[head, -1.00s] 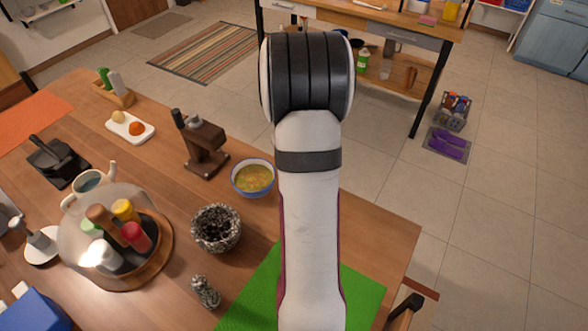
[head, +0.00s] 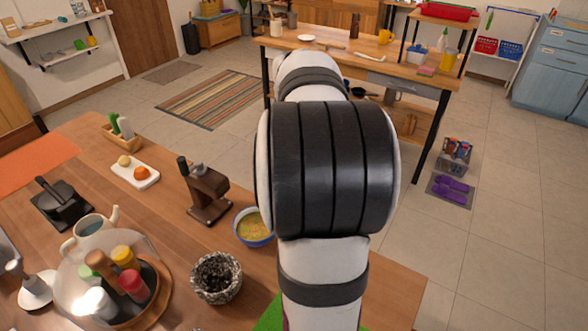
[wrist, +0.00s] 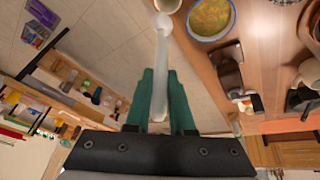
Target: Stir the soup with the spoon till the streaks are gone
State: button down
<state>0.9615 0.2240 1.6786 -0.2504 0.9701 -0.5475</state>
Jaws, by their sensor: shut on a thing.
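The soup bowl (head: 240,238), white with a blue rim, stands near the table's edge, partly behind my arm in the head view. Its soup (wrist: 210,17) is yellow with orange and green flecks in the wrist view; I cannot tell whether these are streaks. My gripper (wrist: 160,80) has green fingers shut on a pale spoon (wrist: 160,55). The spoon extends away from the fingers, beside the bowl in the picture and apart from the soup. My gripper and the spoon are hidden in the head view.
A brown grinder stand (head: 207,190), a speckled mortar (head: 217,280) and a glass-domed spice carousel (head: 145,305) stand on the table (head: 150,212). A pale round object (wrist: 168,5) is beside the bowl at the wrist view's top. A workbench (head: 405,75) stands beyond open floor.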

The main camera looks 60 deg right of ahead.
jog(key=w+a+f+t+y, duration=0.1)
jog(key=w+f, duration=0.2)
jog(key=f, duration=0.5)
jog(key=w+a+f+m+t, duration=0.1)
jog(key=w+f, duration=0.3)
jog(key=f, duration=0.4)
jog(key=shift+w+a+t+y, duration=0.3)
jog(key=shift+t+y, duration=0.1)
jog(key=shift+t, duration=0.1)
jog(key=shift+w, duration=0.1)
dwell(0.7)
